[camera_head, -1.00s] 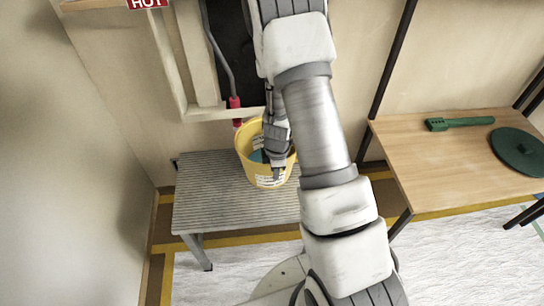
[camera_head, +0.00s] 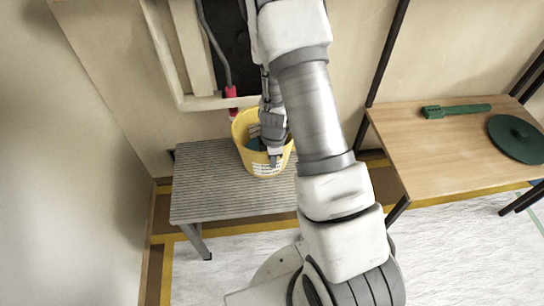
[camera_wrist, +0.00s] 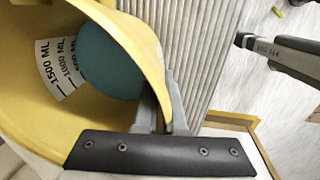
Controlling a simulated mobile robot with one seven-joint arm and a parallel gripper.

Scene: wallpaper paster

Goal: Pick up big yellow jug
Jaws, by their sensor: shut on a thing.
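The big yellow jug (camera_head: 250,160) is at the back of the grey slatted bench (camera_head: 205,195) in the head view, with white print on its front. My gripper (camera_head: 275,157) reaches down to its near right rim. In the wrist view the yellow jug (camera_wrist: 30,115) fills the left side, with a millilitre scale and a blue-green round patch inside. My gripper (camera_wrist: 168,112) is shut on the jug's wall there, one finger on each side. I cannot tell whether the jug's bottom touches the bench.
A frame with a dark panel (camera_head: 228,60) and a red-ended grey hose (camera_head: 231,92) is just behind the jug. A wooden table (camera_head: 440,165) with a green disc (camera_head: 517,138) and green tool (camera_head: 456,110) stands right. The bench's left part is bare.

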